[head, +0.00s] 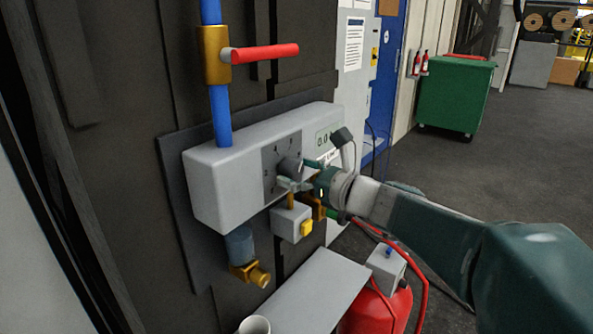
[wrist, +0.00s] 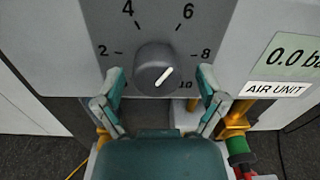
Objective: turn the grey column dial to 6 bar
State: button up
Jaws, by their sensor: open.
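The grey column dial (wrist: 152,62) is a round knob on the front of the air unit (head: 225,185), with numbers 2 to 10 around it. Its white line slants from lower left to upper right; I cannot tell which end is the pointer. The display (wrist: 290,55) reads 0.0. My gripper (wrist: 160,82) is open, with one finger on each side of the knob and a visible gap to it on both sides. In the head view the dial (head: 289,166) is partly covered by my gripper (head: 300,175).
A red-handled valve (head: 262,53) sits on a blue pipe above the unit. Below are a small box with a yellow button (head: 306,228), a brass fitting (head: 253,273) and a grey shelf (head: 310,290). A red tank (head: 385,312) with hoses stands under my arm. A green bin is farther back.

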jog(key=shift+a, duration=0.25)
jog(key=shift+a, duration=0.1)
jog(key=shift+c, duration=0.9)
jog(key=c, duration=1)
jog(key=shift+o, duration=0.2)
jog(key=o, duration=1.1)
jog(key=shift+o, duration=0.2)
jog(key=shift+d, duration=0.2)
